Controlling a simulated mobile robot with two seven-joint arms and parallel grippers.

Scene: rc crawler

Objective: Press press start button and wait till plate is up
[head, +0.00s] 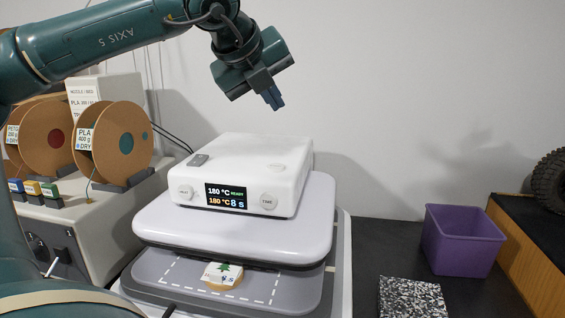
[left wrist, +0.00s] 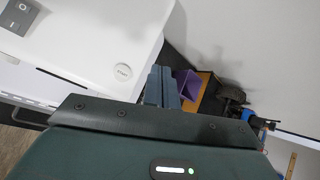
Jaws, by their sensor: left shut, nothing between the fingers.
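The heat press has a white control box (head: 245,165) on top of a pale upper plate (head: 235,225). Its screen (head: 226,196) reads 180 °C READY and 180 °C 8 s. The upper plate stands apart above the grey lower plate (head: 170,270), with a gap at the front. A small white piece with a green leaf print (head: 222,272) lies on the lower plate. The round start button (left wrist: 123,71) shows on the box top in the left wrist view. My left gripper (head: 273,101) is shut and empty above the box, not touching it. My right gripper is out of view.
A purple bin (head: 461,240) and a speckled block (head: 412,298) stand to the right on the dark table. Filament spools (head: 112,142) stand on a unit at the left. A wooden-sided block with a black tyre (head: 549,180) is at far right.

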